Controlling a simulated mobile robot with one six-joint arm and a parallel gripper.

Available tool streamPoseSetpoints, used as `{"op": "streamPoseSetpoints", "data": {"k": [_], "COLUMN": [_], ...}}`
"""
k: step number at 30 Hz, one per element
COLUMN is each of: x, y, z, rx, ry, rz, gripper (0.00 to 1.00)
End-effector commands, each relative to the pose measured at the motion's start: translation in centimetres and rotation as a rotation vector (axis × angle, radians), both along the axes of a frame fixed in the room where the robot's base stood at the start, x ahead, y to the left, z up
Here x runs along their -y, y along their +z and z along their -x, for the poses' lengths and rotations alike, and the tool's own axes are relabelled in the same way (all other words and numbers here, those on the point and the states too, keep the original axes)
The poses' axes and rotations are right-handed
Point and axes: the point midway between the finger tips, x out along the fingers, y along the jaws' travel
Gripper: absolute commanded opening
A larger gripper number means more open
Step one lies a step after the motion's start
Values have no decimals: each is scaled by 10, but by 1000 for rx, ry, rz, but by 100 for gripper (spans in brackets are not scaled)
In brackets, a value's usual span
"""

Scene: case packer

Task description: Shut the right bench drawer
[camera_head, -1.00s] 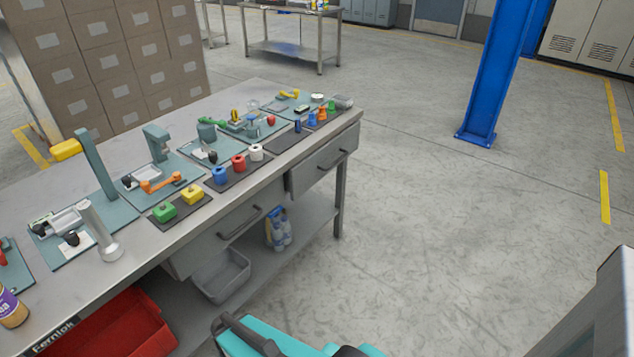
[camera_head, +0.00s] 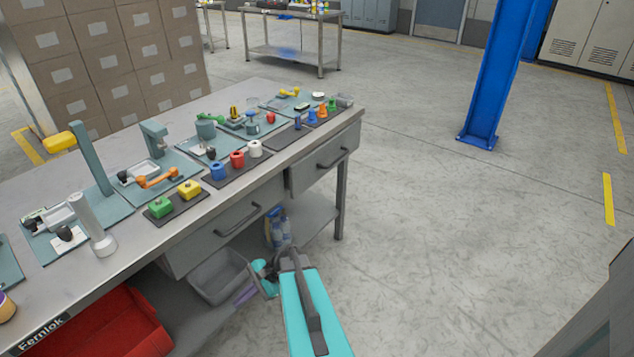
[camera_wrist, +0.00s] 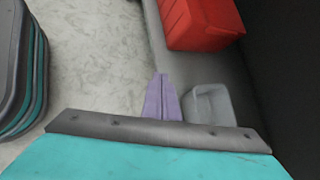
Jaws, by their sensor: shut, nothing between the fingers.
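The right bench drawer (camera_head: 322,163) has a grey front with a dark bar handle (camera_head: 333,158), below the far end of the bench top. Its front seems to stand slightly proud of the left drawer, but I cannot tell how far it is open. The left bench drawer (camera_head: 228,225) has a similar handle. My gripper (camera_head: 243,297) is low in front of the bench, below the left drawer and well apart from the right one. Its purple fingers are shut and empty, as the wrist view (camera_wrist: 163,98) also shows. The drawers are not recognisable in the wrist view.
A grey bin (camera_head: 219,277), bottles (camera_head: 279,230) and a red crate (camera_head: 105,325) are on the lower shelf. Fixtures and coloured parts cover the bench top (camera_head: 160,232). Open floor lies right of the bench, towards a blue column (camera_head: 500,75).

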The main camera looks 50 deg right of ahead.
Motion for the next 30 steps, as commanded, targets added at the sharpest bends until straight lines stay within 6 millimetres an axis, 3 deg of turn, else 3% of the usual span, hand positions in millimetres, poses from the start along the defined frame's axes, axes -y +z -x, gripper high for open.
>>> {"op": "streamPoseSetpoints", "data": {"k": [1, 6, 14, 23, 30], "x": [22, 85, 189, 313, 401], "y": [5, 33, 81, 146, 200], "z": [-6, -17, -13, 26, 81], "rx": [13, 57, 146, 280, 404], "ry": [-64, -262, -539, -813, -982], "rz": [-26, -124, -282, -476, -626], "gripper": [0, 0, 0, 0, 0]}}
